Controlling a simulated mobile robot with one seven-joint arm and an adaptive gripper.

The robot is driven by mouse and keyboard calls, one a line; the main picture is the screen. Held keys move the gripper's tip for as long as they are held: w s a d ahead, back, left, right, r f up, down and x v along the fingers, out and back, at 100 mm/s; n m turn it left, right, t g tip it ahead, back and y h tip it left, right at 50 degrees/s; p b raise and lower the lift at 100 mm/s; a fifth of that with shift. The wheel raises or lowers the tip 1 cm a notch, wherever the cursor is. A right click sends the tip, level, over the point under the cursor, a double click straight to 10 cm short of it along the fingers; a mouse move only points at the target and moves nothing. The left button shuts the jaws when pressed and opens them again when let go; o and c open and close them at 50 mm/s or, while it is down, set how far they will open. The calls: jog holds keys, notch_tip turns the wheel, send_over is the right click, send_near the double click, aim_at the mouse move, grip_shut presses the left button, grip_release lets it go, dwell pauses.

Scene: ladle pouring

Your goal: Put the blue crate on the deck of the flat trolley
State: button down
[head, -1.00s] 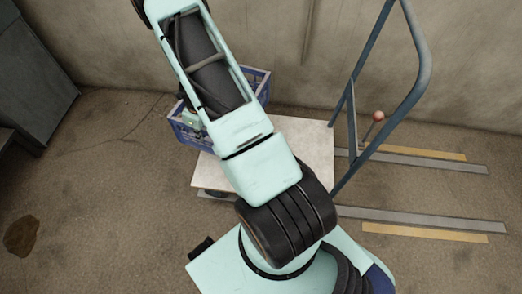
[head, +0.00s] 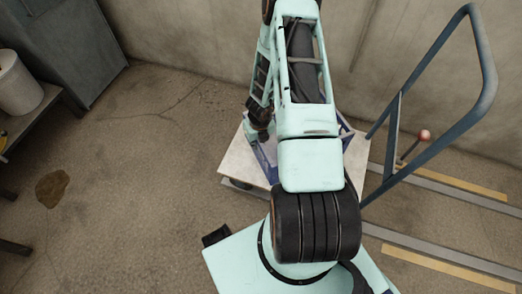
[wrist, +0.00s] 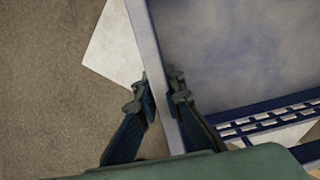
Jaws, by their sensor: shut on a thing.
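The blue crate (wrist: 147,40) fills the right of the wrist view, with its rim between my fingers. My gripper (wrist: 158,88) is shut on that rim. In the head view, parts of the crate (head: 265,163) show beside my arm, over the pale deck (head: 236,160) of the flat trolley. My arm hides most of the crate there. The deck also shows past the crate's left side in the wrist view (wrist: 112,48). I cannot tell whether the crate touches the deck or hangs just above it.
The trolley's blue-grey push handle (head: 487,65) rises at the right, with a red-knobbed lever (head: 425,135) beside it. A wall runs behind. A grey cabinet (head: 60,45) and a shelf with a white container (head: 18,85) stand at the left. The floor between is clear, with a dark stain (head: 52,187).

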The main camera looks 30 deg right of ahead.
jog(key=shift+d+f+b, duration=0.1)
jog(key=shift+f+b, duration=0.55)
jog(key=shift+f, duration=1.35)
jog(key=shift+f, duration=0.15)
jog(key=c, duration=2)
grip_release()
jog(key=shift+c, duration=0.2)
jog(key=r+p, duration=0.1)
jog(key=r, duration=0.3)
jog(key=s+r+p, duration=0.1)
jog(key=r, duration=0.3)
jog(key=r+p, duration=0.1)
jog(key=r, duration=0.3)
jog(key=shift+s+a+r+p, duration=0.1)
jog(key=shift+s+a+p, duration=0.15)
jog(key=shift+s+p, duration=0.15)
jog(key=shift+w, duration=0.1)
